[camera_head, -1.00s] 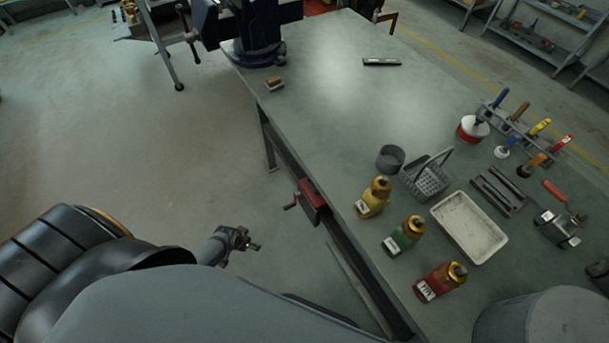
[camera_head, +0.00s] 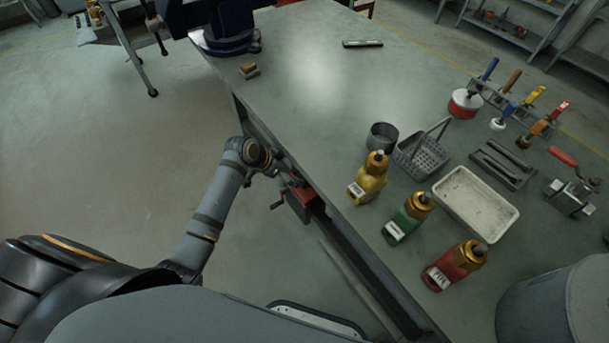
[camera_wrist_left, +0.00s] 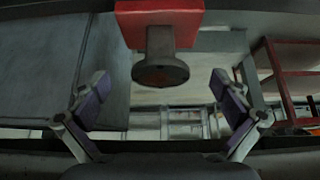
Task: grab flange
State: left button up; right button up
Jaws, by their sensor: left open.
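A dark round flange-like disc (camera_wrist_left: 160,70) on a short neck hangs below a red block (camera_wrist_left: 158,20) in the left wrist view. In the head view the red block (camera_head: 301,198) is at the bench's left edge, and the disc cannot be made out there. My left gripper (camera_head: 272,168) is at the bench edge, just above and left of the red block. In the wrist view the open fingers of the left gripper (camera_wrist_left: 161,84) stand apart on either side of the disc, touching nothing visible. My right gripper is not in view.
The bench (camera_head: 300,85) carries yellow (camera_head: 369,180), green (camera_head: 408,218) and red (camera_head: 454,266) bottles, a grey cup (camera_head: 382,137), a basket (camera_head: 421,158) and a white tray (camera_head: 476,204). A blue vise (camera_head: 226,40) stands at the far left corner.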

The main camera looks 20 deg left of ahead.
aim_at(300, 170)
pick_arm(q)
jog(key=shift+w+d, duration=0.4)
jog(key=shift+w, duration=0.1)
jog(key=shift+w+d, duration=0.3)
jog(key=shift+w, duration=0.1)
jog(key=b+x, duration=0.1)
jog(key=x, duration=0.3)
jog(key=shift+w+d, duration=0.2)
jog(key=shift+d, duration=0.05)
jog(key=shift+w+d+f, duration=0.1)
jog(key=shift+w+f, duration=0.15)
jog(key=shift+f, duration=0.2)
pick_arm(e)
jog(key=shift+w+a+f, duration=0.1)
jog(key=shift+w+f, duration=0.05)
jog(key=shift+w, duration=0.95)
pick_arm(q)
jog(key=c, duration=1.7)
jog(key=shift+r, duration=0.15)
